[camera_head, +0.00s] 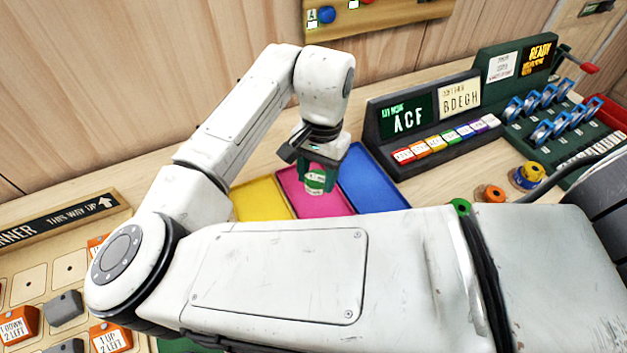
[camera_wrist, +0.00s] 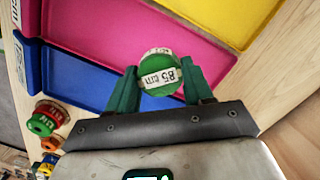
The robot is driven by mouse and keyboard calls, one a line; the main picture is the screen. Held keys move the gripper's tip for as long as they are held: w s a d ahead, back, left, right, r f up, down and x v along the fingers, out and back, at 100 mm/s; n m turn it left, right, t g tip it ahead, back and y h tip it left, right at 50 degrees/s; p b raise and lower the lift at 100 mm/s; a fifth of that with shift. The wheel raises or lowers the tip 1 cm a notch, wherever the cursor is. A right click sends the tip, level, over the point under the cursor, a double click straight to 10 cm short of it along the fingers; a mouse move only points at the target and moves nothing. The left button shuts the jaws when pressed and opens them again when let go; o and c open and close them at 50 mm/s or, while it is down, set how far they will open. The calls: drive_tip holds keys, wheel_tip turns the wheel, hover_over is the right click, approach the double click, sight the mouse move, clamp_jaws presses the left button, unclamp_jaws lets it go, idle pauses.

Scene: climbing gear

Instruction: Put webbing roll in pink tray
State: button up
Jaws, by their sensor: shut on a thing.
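A green webbing roll (camera_head: 315,183) with a white label sits between the fingers of my gripper (camera_head: 317,176), which is shut on it. In the wrist view the roll (camera_wrist: 160,72) shows its round green face and a label reading "85 cm", between the two green fingers of my gripper (camera_wrist: 160,84). The pink tray (camera_head: 322,207) lies on the table below the gripper, between a yellow and a blue tray. In the wrist view the pink tray (camera_wrist: 95,28) is behind the roll, and its visible floor is empty. I cannot tell the roll's exact height above it.
The yellow tray (camera_head: 260,198) and blue tray (camera_head: 372,182) adjoin the pink one. A dark sign stand (camera_head: 425,125) stands to the right. Other rolls, green (camera_head: 460,206), orange (camera_head: 490,194) and yellow-blue (camera_head: 526,176), lie on the right. My arm hides the trays' near part.

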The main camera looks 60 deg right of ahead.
sight(313, 175)
drive_tip(key=f, duration=0.1)
drive_tip(key=w+d+f, duration=0.1)
drive_tip(key=w+f, duration=0.1)
drive_tip(key=shift+d+f, duration=0.25)
drive_tip(key=shift+d, duration=0.15)
drive_tip(key=shift+f, duration=1.35)
drive_tip(key=o, duration=1)
drive_tip(key=shift+f, duration=0.1)
drive_tip(key=r, duration=0.4)
drive_tip(key=d+r, duration=0.1)
drive_tip(key=r, duration=0.7)
drive_tip(key=shift+d+r, duration=0.1)
drive_tip(key=shift+d, duration=0.05)
